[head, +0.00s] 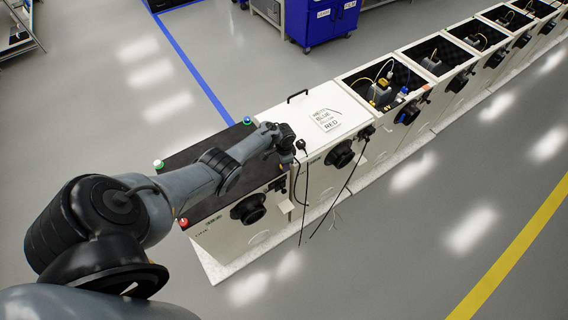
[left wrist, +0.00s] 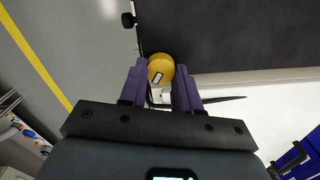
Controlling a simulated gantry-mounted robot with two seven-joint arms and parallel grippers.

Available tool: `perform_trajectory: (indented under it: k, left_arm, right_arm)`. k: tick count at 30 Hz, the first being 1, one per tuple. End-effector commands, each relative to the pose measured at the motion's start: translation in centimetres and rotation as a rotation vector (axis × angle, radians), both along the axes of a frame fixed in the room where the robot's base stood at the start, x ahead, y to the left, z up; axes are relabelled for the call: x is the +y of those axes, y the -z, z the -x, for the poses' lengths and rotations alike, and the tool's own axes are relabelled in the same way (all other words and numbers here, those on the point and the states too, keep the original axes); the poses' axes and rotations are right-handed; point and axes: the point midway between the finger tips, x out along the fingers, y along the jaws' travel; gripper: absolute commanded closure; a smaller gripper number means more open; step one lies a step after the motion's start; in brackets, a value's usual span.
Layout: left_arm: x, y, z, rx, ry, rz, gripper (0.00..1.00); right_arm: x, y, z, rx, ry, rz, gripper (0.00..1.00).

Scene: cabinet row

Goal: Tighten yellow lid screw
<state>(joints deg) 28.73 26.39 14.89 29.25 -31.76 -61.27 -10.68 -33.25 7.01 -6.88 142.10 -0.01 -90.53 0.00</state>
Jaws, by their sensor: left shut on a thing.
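The yellow lid screw (left wrist: 160,66) is a round yellow knob with a small white and black mark, seen in the left wrist view at the edge of a dark lid (left wrist: 230,35). My left gripper (left wrist: 160,80) has its two purple fingers shut on the screw, one on each side. My right gripper is not in view.
Black cables (head: 345,185) hang in front. Open cabinets continue right.

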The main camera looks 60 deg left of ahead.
Motion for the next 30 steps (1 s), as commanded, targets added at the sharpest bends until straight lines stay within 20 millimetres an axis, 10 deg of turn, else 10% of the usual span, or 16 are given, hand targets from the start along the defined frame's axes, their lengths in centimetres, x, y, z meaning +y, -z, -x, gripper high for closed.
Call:
perform_trajectory:
  k: [30]
  left_arm:
    - [-0.1, 0.0, 0.1, -0.001, 0.901, -0.002, 0.98]
  right_arm:
    - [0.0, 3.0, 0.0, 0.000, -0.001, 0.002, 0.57]
